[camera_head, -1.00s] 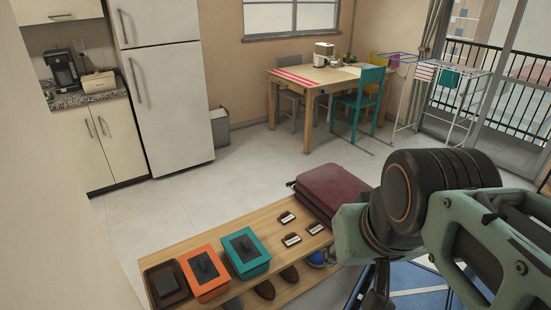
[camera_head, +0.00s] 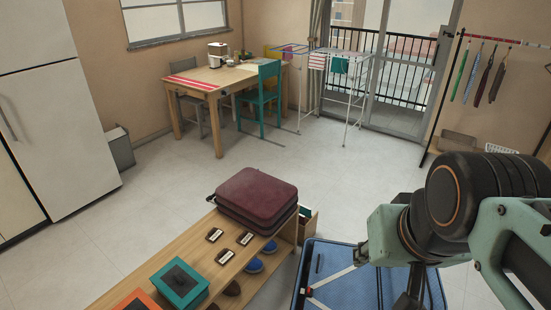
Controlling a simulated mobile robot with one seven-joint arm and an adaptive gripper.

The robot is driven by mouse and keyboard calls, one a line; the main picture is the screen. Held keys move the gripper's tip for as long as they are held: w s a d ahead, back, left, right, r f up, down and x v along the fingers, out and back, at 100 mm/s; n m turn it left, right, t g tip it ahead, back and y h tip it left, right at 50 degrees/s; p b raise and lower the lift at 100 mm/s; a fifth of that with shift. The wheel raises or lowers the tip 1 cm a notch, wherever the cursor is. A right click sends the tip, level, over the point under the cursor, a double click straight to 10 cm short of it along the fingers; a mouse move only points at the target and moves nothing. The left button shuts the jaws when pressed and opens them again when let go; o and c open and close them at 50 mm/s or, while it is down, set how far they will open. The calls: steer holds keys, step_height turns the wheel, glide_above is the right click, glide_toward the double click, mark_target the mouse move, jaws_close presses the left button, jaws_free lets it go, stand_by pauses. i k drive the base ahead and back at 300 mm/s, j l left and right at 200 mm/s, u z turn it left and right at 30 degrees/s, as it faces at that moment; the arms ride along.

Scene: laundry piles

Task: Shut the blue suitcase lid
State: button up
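The blue suitcase (camera_head: 342,287) lies on the floor at the bottom of the head view, right of the wooden bench. Its blue lining and pale straps show, so it is open. Its near part runs off the bottom edge and my arm covers some of its right side. I cannot tell lid from base. My gripper (camera_head: 413,293) shows only as a dark piece below my green arm, in front of the suitcase in the picture. Its fingertips are not clear, and whether it touches the suitcase cannot be told.
A shut maroon suitcase (camera_head: 257,194) lies on the wooden bench (camera_head: 150,258), with a teal box (camera_head: 180,284) and an orange box (camera_head: 138,300) nearer. Shoes sit beneath. A drying rack (camera_head: 345,95), table (camera_head: 222,80) and clothes rail (camera_head: 490,42) stand farther back. The middle floor is clear.

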mark_target(394, 281)
steer(key=z, duration=2.6)
steer(key=i+l+z, duration=0.15)
steer(key=z, duration=1)
steer(key=i+u, duration=0.35)
steer(key=i+l+u, duration=0.1)
steer(key=i+u, duration=0.25)
steer(key=i, duration=0.2)
steer(key=i+j+u, duration=0.1)
steer(key=i+u, duration=0.7)
steer(key=u, duration=0.15)
steer(key=i+u, duration=1.1)
steer(key=i, duration=0.3)
steer(key=i+l+u, duration=0.1)
steer(key=i+u, duration=0.15)
steer(key=i, duration=0.35)
steer(key=i+l+u, duration=0.1)
steer(key=i+u, duration=0.35)
steer(key=i, duration=0.65)
